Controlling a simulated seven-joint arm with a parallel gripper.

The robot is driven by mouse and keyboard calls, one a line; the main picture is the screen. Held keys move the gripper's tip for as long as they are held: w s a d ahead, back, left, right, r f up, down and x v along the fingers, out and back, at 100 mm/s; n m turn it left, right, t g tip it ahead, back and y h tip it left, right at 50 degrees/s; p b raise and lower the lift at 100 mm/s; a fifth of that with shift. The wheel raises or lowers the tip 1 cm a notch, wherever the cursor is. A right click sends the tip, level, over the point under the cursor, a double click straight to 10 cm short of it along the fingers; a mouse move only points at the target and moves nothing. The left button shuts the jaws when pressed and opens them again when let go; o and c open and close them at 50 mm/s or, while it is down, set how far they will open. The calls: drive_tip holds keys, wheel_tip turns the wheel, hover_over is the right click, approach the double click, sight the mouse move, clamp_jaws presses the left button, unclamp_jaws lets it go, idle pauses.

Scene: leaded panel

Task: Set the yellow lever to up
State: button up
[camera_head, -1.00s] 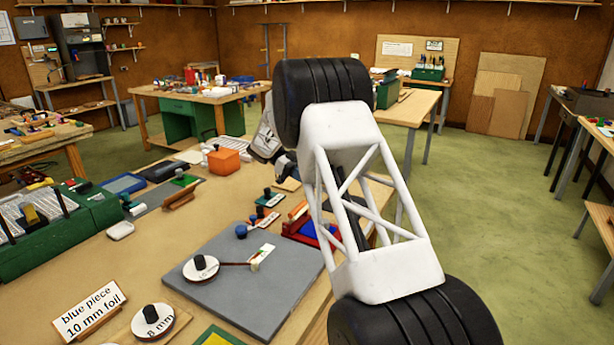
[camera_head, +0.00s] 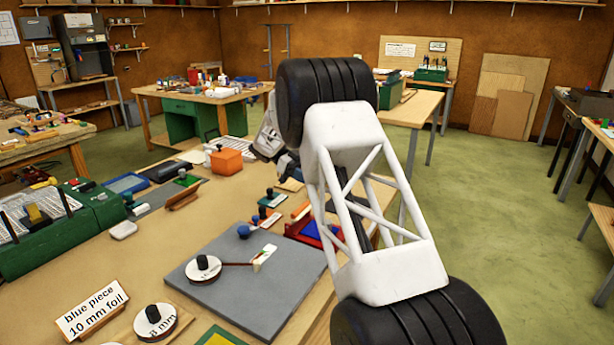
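A green machine (camera_head: 35,250) with a pale ridged top stands at the left edge of the bench. A yellow and dark part (camera_head: 36,216) sits on its top between black rods. I cannot tell whether this part is the yellow lever or which way it is set. My gripper is around the grey and dark end of my arm (camera_head: 270,140), mostly hidden behind my white and black arm links. It is to the right of the machine and well apart from it. Its fingers are not clear, so I cannot tell open from shut.
A grey board (camera_head: 235,300) with a round dial (camera_head: 203,268) lies mid-bench. An orange block (camera_head: 226,161), blue tray (camera_head: 126,183) and small stamps stand behind it. A sign (camera_head: 92,309) reads "blue piece 10 mm foil".

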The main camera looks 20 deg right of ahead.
drive_tip(key=shift+s+r, duration=0.2)
drive_tip(key=shift+r, duration=0.6)
drive_tip(key=shift+s+r, duration=0.15)
drive_tip(key=shift+r, duration=0.6)
drive_tip(key=shift+s+a, duration=0.15)
drive_tip(key=shift+s, duration=1.05)
drive_tip(key=o, duration=0.4)
drive_tip(key=shift+s+a+r, duration=0.1)
drive_tip(key=shift+s+r, duration=0.05)
drive_tip(key=shift+s, duration=0.7)
drive_tip(key=s, duration=0.3)
drive_tip(key=shift+s+a+r, duration=0.15)
drive_tip(key=shift+s, duration=0.05)
drive_tip(key=c, duration=0.4)
drive_tip(key=s, duration=0.7)
drive_tip(key=shift+s+a+r, duration=0.3)
drive_tip(key=shift+s+r, duration=0.05)
